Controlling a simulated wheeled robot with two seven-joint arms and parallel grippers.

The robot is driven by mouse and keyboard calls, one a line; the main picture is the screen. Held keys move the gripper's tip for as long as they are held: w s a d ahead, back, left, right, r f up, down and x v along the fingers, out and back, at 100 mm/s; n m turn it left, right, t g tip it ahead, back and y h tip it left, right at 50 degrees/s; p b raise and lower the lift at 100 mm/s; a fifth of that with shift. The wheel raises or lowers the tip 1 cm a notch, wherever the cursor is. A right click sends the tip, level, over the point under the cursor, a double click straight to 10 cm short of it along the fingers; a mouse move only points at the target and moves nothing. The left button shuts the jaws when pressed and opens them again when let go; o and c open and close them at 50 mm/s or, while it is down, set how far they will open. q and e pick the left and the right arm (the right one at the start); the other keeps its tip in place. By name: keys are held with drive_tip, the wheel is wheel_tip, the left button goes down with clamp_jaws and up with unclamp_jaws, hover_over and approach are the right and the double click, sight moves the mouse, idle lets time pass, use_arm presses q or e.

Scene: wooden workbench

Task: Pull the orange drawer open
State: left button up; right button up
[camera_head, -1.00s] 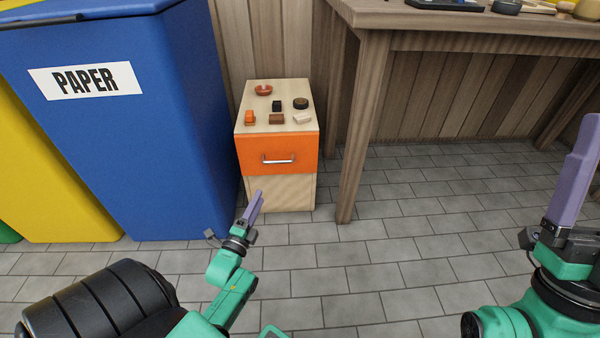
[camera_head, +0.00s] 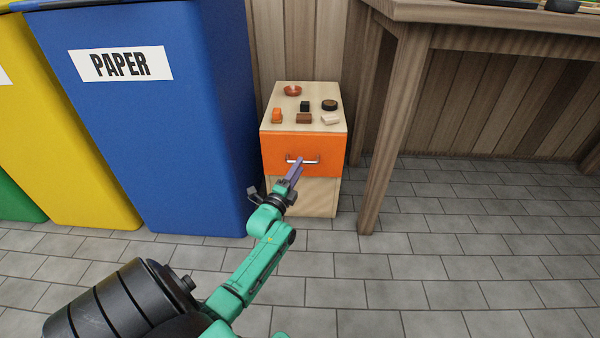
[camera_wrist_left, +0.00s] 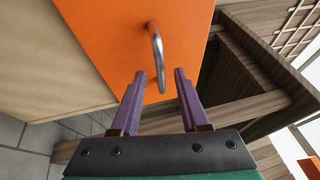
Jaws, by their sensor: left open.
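The orange drawer (camera_head: 277,158) is the upper front of a small light-wood cabinet (camera_head: 318,200), and it looks closed. Its silver bar handle (camera_head: 312,161) runs across the middle of the front. My left gripper (camera_head: 297,168) is in front of the handle. In the left wrist view the orange drawer (camera_wrist_left: 125,25) fills the upper middle. The handle (camera_wrist_left: 156,55) stands just beyond and between the two purple fingertips of my open left gripper (camera_wrist_left: 168,75); I cannot tell whether they touch it. My right gripper is out of view.
On the cabinet top lie a red bowl (camera_head: 292,90), a black round item (camera_head: 330,105) and several small blocks. A blue paper bin (camera_head: 150,150) stands close on the left. A wooden table leg (camera_head: 390,140) stands on the right. Tiled floor (camera_head: 430,260) is clear in front.

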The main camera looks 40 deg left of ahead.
use_arm(q)
drive_tip(key=shift+x, duration=0.95)
clamp_jaws()
idle(0.6)
